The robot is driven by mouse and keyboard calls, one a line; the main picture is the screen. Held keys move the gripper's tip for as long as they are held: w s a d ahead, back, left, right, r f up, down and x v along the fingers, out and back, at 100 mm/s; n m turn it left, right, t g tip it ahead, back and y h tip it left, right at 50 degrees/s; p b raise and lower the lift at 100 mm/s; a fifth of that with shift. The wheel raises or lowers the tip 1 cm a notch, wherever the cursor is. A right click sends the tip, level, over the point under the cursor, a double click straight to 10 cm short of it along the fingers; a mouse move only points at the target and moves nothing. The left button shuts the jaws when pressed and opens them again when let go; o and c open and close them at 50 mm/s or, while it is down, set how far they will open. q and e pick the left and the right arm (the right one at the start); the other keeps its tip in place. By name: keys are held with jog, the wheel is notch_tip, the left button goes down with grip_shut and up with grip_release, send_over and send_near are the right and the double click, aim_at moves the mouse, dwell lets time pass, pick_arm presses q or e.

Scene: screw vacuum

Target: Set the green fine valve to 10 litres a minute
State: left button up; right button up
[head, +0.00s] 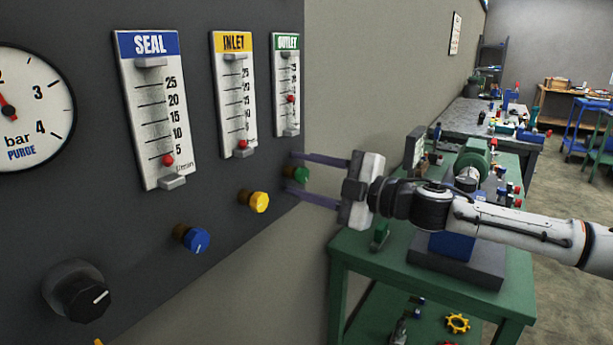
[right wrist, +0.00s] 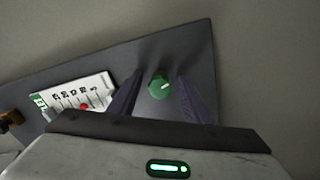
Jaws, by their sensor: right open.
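The green fine valve knob (head: 298,173) is at the right end of a row of knobs on a dark panel. My right gripper (head: 291,171) is open, with one finger above the knob and one below. In the right wrist view, the knob (right wrist: 159,87) with its white pointer line sits between the two fingers, with gaps visible on both sides. The green-topped OUTLET flowmeter (head: 286,85) hangs above the knob. Its red float (head: 291,98) is around mid-scale; the figures are too small to read exactly. My left gripper is not in view.
The yellow knob (head: 253,201) and blue knob (head: 192,238) lie left of the green one, with a black knob (head: 77,291) lower left. SEAL (head: 152,110) and INLET (head: 234,95) flowmeters are above. A green workbench (head: 345,250) stands below my right arm.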

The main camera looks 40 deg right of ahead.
jog(key=shift+s+p, duration=0.55)
jog(key=shift+p, duration=0.45)
jog(key=shift+s+d+p, duration=0.45)
jog(key=shift+s+p, duration=0.15)
jog(key=shift+p, duration=0.15)
jog(key=p+v, duration=0.2)
jog(key=v, duration=0.6)
jog(key=shift+p, duration=0.35)
jog(key=shift+w, duration=0.1)
